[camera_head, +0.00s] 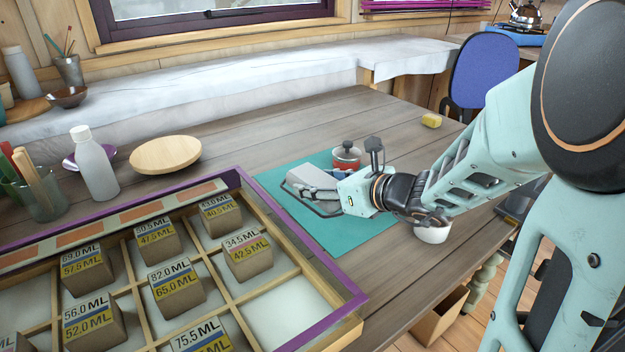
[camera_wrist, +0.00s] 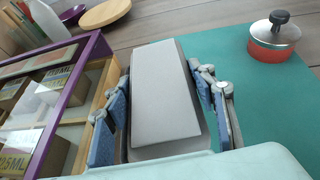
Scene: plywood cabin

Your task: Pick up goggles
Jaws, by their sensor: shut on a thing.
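My gripper (camera_head: 318,192) is low over the teal mat (camera_head: 350,228) on the wooden table. It is shut on a plain light grey box-like block (camera_wrist: 163,92), with one blue-padded finger on each side of it in the wrist view. In the head view the same grey block (camera_head: 312,177) shows at the fingers, partly hidden by them. I cannot tell whether it touches the mat. Nothing with the clear shape of goggles shows in either view.
A small red pot (camera_head: 346,156) stands just behind my gripper. A white bowl (camera_head: 432,232) is under my wrist. A compartment tray (camera_head: 345,318) of labelled blocks lies at left. A yellow block (camera_head: 431,121) sits farther back. The table's back middle is clear.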

